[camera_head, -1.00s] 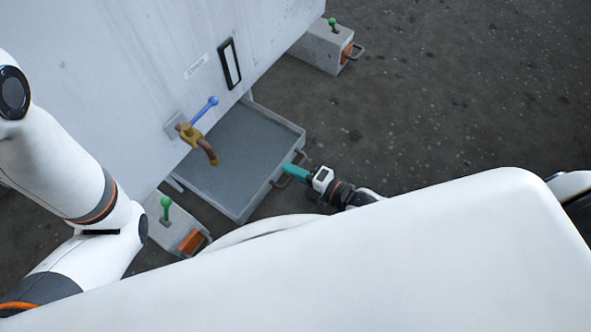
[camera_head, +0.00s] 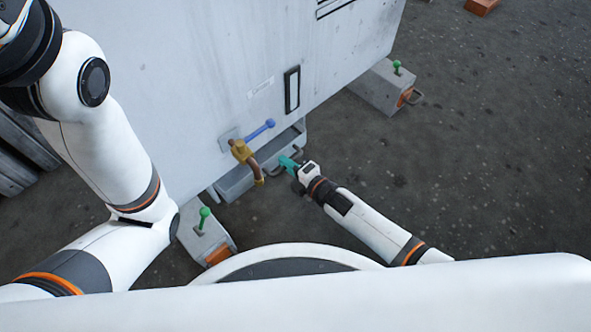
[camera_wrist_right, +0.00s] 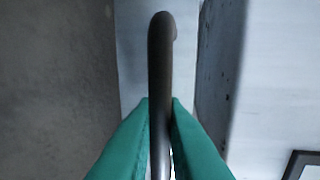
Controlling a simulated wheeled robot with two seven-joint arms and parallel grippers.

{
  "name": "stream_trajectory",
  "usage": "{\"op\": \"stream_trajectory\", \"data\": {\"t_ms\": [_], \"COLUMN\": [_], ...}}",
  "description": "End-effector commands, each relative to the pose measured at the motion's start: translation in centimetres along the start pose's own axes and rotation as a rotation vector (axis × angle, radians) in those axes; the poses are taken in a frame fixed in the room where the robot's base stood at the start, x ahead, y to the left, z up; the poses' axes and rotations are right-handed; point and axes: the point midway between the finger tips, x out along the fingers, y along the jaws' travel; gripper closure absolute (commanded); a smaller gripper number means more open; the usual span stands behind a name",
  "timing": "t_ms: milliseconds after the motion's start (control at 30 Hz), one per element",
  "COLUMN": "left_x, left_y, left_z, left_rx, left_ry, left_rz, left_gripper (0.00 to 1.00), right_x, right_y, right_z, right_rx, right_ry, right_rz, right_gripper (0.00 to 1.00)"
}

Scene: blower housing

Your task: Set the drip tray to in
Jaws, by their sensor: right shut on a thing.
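The grey drip tray (camera_head: 236,183) sits under the white housing (camera_head: 215,80), with only a short front part sticking out. Its dark bar handle (camera_wrist_right: 160,70) stands between my fingers in the right wrist view. My right gripper (camera_head: 288,163), with teal fingers, is shut on the handle at the tray's front; it also shows in the right wrist view (camera_wrist_right: 160,130). The back of the tray is hidden under the housing. My left arm comes in at the left, but its gripper is out of the picture.
A brass valve (camera_head: 241,151) with a blue lever (camera_head: 262,130) and a brown spout hangs over the tray. Grey blocks with green knobs stand at the near left (camera_head: 205,238) and far right (camera_head: 382,88). An orange block (camera_head: 482,5) lies at the top. The floor at the right is clear.

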Motion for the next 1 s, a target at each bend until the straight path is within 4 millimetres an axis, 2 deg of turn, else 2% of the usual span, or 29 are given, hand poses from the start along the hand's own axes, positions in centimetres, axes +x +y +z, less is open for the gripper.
{"op": "stream_trajectory", "data": {"t_ms": [300, 333, 367, 733, 867, 1000], "left_x": [-0.1, -0.1, -0.1, 0.1, 1.2, 3.3], "left_y": [0.0, 0.0, 0.0, 0.0, 0.2, 0.7], "left_z": [0.0, 0.0, 0.0, 0.0, -0.4, -1.2], "left_rx": [0.000, -0.001, -0.001, -0.001, -0.001, -0.001], "left_ry": [0.000, 0.000, 0.000, -0.001, 0.001, 0.001], "left_rz": [0.000, 0.000, 0.000, 0.000, 0.001, 0.001], "left_gripper": [0.82, 0.82, 0.82, 0.82, 0.82, 0.82], "right_x": [0.4, 0.4, 0.4, 0.2, -1.1, -3.9], "right_y": [-0.2, -0.2, -0.2, -0.4, -0.7, -0.8], "right_z": [-0.1, -0.1, -0.1, -0.1, -0.1, -0.1], "right_rx": [0.000, 0.000, 0.000, 0.000, 0.000, 0.001], "right_ry": [0.004, 0.004, 0.004, 0.002, 0.003, 0.003], "right_rz": [0.001, 0.001, 0.000, -0.003, -0.001, 0.004], "right_gripper": [1.00, 0.88, 0.83, 0.83, 0.83, 0.83]}}
